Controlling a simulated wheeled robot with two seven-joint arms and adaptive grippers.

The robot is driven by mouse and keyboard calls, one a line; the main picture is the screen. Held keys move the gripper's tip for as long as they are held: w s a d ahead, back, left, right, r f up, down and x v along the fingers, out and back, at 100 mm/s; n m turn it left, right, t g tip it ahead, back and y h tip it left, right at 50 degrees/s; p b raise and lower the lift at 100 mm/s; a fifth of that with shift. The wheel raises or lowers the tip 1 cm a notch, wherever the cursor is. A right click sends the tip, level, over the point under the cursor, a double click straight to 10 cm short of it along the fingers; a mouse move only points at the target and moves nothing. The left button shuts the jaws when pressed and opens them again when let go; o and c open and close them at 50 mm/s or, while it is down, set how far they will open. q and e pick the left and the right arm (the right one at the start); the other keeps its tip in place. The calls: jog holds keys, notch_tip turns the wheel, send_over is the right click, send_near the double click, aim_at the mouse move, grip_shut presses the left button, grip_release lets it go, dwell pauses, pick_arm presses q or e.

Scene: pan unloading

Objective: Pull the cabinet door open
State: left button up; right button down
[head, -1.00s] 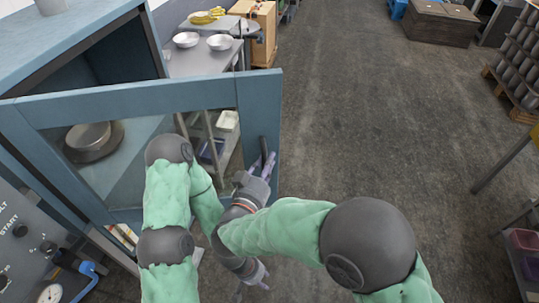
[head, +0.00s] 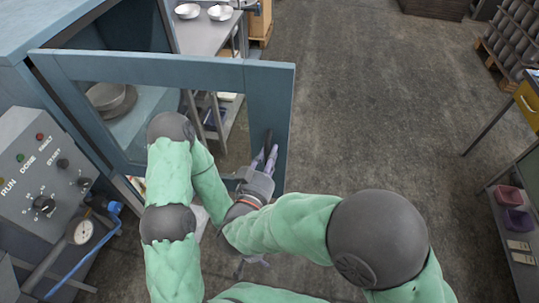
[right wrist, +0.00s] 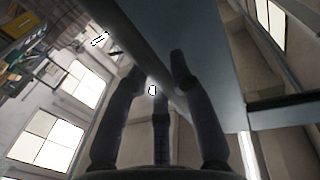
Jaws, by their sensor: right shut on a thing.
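The blue cabinet (head: 30,30) stands at the upper left. Its framed door (head: 180,70), with a see-through middle, is swung partly open and stands out to the right. A dark upright handle (head: 268,142) is near the door's free edge. My right gripper (head: 266,160) is shut on the handle. In the right wrist view the fingers (right wrist: 158,75) close around the handle bar (right wrist: 145,45), beside the door panel (right wrist: 207,60). My left gripper (head: 252,262) is low in the head view, mostly hidden behind my right arm, so its jaws cannot be made out.
A pan (head: 112,98) shows inside the cabinet through the door. A control panel (head: 45,165) with knobs, a gauge and a blue valve is at the left. A metal table (head: 212,35) with bowls stands behind. The floor (head: 370,110) to the right is clear; shelving (head: 515,215) is at the far right.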

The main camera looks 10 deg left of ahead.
jog(key=shift+r, duration=0.1)
jog(key=c, duration=1)
grip_release()
jog(key=shift+a, duration=0.1)
jog(key=shift+c, duration=0.2)
notch_tip(320, 180, up, 10)
jog(key=shift+f, duration=0.1)
